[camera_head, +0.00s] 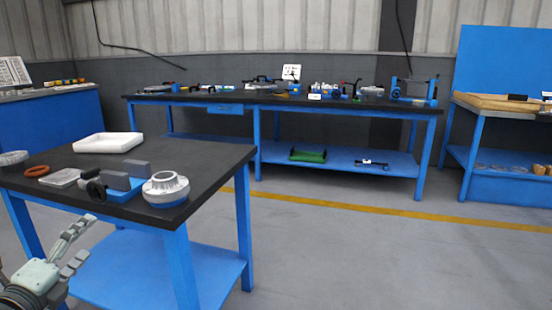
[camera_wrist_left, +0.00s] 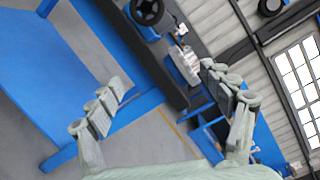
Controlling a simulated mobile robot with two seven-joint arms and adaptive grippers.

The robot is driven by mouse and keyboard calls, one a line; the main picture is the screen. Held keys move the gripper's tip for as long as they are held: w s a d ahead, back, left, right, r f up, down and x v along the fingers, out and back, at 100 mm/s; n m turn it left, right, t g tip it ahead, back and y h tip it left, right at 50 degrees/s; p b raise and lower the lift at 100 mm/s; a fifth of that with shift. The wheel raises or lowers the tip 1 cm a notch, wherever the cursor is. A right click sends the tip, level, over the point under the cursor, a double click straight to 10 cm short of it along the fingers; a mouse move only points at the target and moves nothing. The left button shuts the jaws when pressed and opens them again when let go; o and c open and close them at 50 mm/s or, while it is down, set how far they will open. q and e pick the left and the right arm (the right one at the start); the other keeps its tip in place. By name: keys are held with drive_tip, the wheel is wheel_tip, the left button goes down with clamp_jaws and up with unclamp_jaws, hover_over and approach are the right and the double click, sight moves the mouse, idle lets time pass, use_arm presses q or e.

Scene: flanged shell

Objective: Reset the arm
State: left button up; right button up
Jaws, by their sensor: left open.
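My left gripper (camera_head: 76,246) is at the lower left of the head view, in front of the near workbench and below its top. Its two fingers are spread and nothing is between them. In the left wrist view the open fingers (camera_wrist_left: 165,98) also show, apart and empty. The flanged shell (camera_head: 166,187), a round light-grey metal part, sits at the right front corner of the near bench (camera_head: 200,155), apart from my gripper. My right gripper is in neither view.
A long bench (camera_head: 225,98) with tools stands behind. The floor (camera_head: 340,255) to the right is clear.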

use_arm(q)
drive_tip(key=s+f+n+g+y, duration=0.1)
drive_tip(key=s+f+n+g, duration=0.3)
drive_tip(key=f, duration=0.4)
drive_tip(key=s+d+f+n+g+y, duration=0.1)
drive_tip(key=s+f+n+y, duration=0.15)
drive_tip(key=f+n, duration=0.45)
drive_tip(key=s+f+n+g+y, duration=0.1)
drive_tip(key=s+f+n+g, duration=0.25)
drive_tip(key=f, duration=0.55)
drive_tip(key=s+d+f+n+g+h+p, duration=0.1)
drive_tip(key=s+d+f+n+g, duration=0.5)
drive_tip(key=s+d+f, duration=0.6)
drive_tip(key=s+n+h, duration=0.1)
drive_tip(key=s, duration=0.2)
drive_tip(key=shift+s+f+g, duration=0.15)
drive_tip(key=shift+s+g, duration=0.2)
drive_tip(key=shift+s, duration=0.05)
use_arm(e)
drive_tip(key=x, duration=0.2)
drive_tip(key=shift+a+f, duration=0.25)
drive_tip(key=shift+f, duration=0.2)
use_arm(q)
drive_tip(key=shift+a+h, duration=0.1)
drive_tip(key=shift+h, duration=0.15)
drive_tip(key=shift+c, duration=0.3)
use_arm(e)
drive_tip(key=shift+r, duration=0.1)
